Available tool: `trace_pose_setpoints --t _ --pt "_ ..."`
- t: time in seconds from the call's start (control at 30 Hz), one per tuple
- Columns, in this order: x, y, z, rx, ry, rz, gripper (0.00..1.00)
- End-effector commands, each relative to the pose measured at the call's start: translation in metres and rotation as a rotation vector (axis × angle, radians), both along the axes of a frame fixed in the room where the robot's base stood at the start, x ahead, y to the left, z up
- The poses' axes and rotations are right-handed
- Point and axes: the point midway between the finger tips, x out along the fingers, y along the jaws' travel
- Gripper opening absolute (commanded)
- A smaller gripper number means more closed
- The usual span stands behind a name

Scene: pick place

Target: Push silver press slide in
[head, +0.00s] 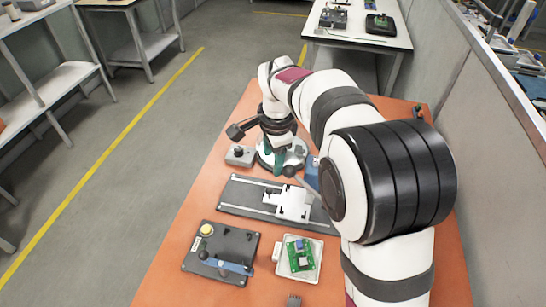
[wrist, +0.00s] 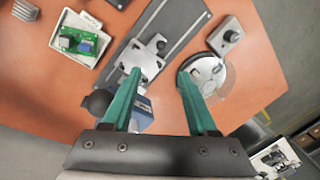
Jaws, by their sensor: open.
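The silver slide (head: 292,203) is a pale notched plate with a small knob. It sits on a long dark base with rails (head: 240,195), near the middle of the orange table. It also shows in the wrist view (wrist: 146,58), just beyond the left fingertip. My gripper (head: 285,162) points down behind the slide in the head view. I cannot tell whether the left fingertip touches the slide.
A round silver disc (wrist: 208,73) lies by the right finger. A blue block (head: 312,174) and a black ball knob (head: 289,171) stand close to the gripper. A grey knobbed box (head: 240,155), a tray with a green board (head: 311,266) and a dark panel (head: 230,244) lie around.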

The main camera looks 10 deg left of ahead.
Motion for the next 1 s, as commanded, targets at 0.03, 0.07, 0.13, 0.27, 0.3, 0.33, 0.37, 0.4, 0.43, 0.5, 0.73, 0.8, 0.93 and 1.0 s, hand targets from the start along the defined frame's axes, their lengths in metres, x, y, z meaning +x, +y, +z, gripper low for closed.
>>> trace_pose_setpoints --t 0.03,0.07,0.13,0.27,0.3,0.33,0.37,0.4,0.43,0.5,0.73,0.8,0.93,1.0 --pt "-0.008 0.013 -0.005 -0.070 -0.008 0.112 0.59" --pt "-0.014 0.021 -0.009 -0.140 -0.018 0.217 0.59" --pt "-0.025 0.042 -0.014 -0.311 -0.055 0.459 0.59" --pt "-0.032 0.063 -0.014 -0.508 -0.109 0.715 0.59" --pt "-0.031 0.063 -0.016 -0.527 -0.114 0.736 0.59" --pt "-0.029 0.062 -0.020 -0.533 -0.115 0.740 0.59" --pt "-0.027 0.060 -0.025 -0.531 -0.114 0.738 0.59" --pt "-0.024 0.057 -0.033 -0.531 -0.113 0.737 0.59" --pt "-0.021 0.054 -0.041 -0.531 -0.111 0.736 0.59" --pt "-0.014 0.049 -0.061 -0.530 -0.110 0.735 0.59" --pt "0.009 0.032 -0.121 -0.527 -0.111 0.733 0.59" --pt "0.014 0.029 -0.134 -0.527 -0.112 0.732 0.59" --pt "0.019 0.025 -0.148 -0.525 -0.114 0.732 0.59" --pt "0.021 0.024 -0.152 -0.524 -0.115 0.732 0.59"
